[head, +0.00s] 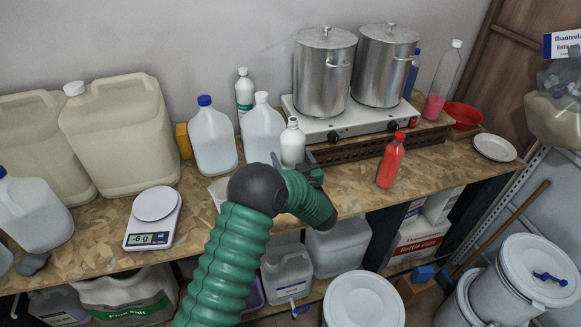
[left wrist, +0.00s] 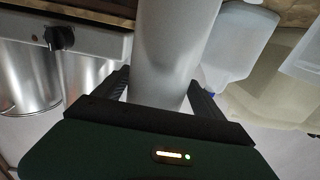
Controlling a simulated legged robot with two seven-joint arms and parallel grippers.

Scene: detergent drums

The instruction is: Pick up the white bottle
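The white bottle (head: 292,144) is upright in front of the stove. My left gripper (head: 304,168) is at its lower part, at the end of the green arm. In the left wrist view, which is upside down, the pale bottle (left wrist: 172,45) stands between the two dark fingers of the left gripper (left wrist: 160,78). The fingers lie at or very close to both its sides; I cannot tell whether they press on it. Its base is out of that view and part of it is hidden by the gripper. My right gripper is not in view.
A blue-capped jug (head: 212,140) and a white-capped jug (head: 262,130) stand close left of the bottle. The stove (head: 350,121) with two steel pots (head: 323,75) is right behind. A red bottle (head: 390,162) stands to the right, with bare table between.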

